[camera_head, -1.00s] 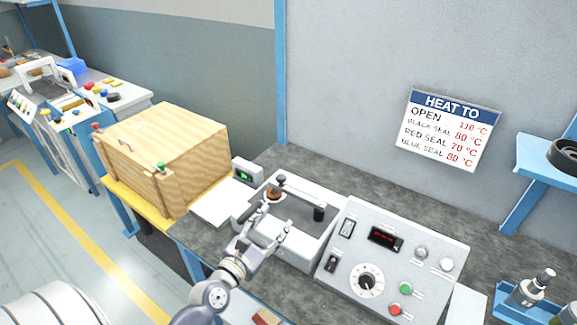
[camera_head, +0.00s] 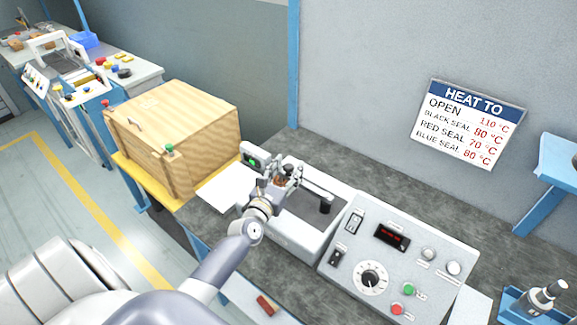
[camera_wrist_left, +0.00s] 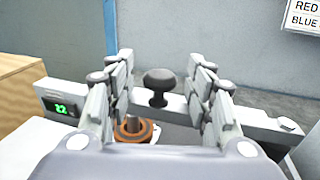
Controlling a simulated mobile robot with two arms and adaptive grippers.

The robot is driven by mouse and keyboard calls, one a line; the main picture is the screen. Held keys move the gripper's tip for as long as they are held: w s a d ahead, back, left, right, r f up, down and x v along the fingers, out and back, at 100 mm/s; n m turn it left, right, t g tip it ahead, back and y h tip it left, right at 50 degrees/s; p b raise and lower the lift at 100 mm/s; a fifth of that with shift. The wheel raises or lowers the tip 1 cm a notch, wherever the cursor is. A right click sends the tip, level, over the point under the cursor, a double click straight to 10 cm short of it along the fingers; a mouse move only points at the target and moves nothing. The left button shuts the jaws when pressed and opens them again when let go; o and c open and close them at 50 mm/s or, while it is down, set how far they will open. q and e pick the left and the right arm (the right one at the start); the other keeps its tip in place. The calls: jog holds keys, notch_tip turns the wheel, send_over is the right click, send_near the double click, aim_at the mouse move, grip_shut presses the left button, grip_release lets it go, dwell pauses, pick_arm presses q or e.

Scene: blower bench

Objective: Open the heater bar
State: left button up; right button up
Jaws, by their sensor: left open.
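The heater bar (camera_head: 318,190) is a pale bar across the top of the white sealing unit (camera_head: 288,241). In the left wrist view the bar (camera_wrist_left: 255,120) carries a black mushroom-shaped knob (camera_wrist_left: 158,80). My left gripper (camera_head: 289,172) is open at the bar's left end. In the left wrist view its fingers (camera_wrist_left: 158,62) stand on either side of the knob, with gaps visible. My right gripper is not in view.
A wooden box (camera_head: 175,135) is farther left. A control panel (camera_head: 397,262) with dial and buttons stands right. A heat chart (camera_head: 468,124) hangs on the wall.

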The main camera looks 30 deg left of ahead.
aim_at(293, 164)
pick_arm(q)
jog(key=shift+w, duration=0.35)
jog(key=shift+c, duration=0.5)
jog(key=c, duration=0.5)
grip_shut()
jog(key=shift+w+a+b, duration=0.1)
jog(key=shift+b, duration=0.2)
jog(key=w+m+h+b, duration=0.1)
jog(key=b, duration=0.1)
jog(key=w+h+b, duration=0.1)
jog(key=b, duration=0.2)
jog(key=w+m+h+b, duration=0.1)
jog(key=h+b, duration=0.1)
jog(key=b, duration=0.1)
jog(key=shift+d+f+m, duration=0.15)
jog(key=shift+d+m, duration=0.1)
jog(key=shift+m, duration=0.05)
jog(key=shift+w+d+r+h+b, duration=0.1)
jog(key=shift+w+r+h+b, duration=0.1)
jog(key=shift+h+b, duration=0.25)
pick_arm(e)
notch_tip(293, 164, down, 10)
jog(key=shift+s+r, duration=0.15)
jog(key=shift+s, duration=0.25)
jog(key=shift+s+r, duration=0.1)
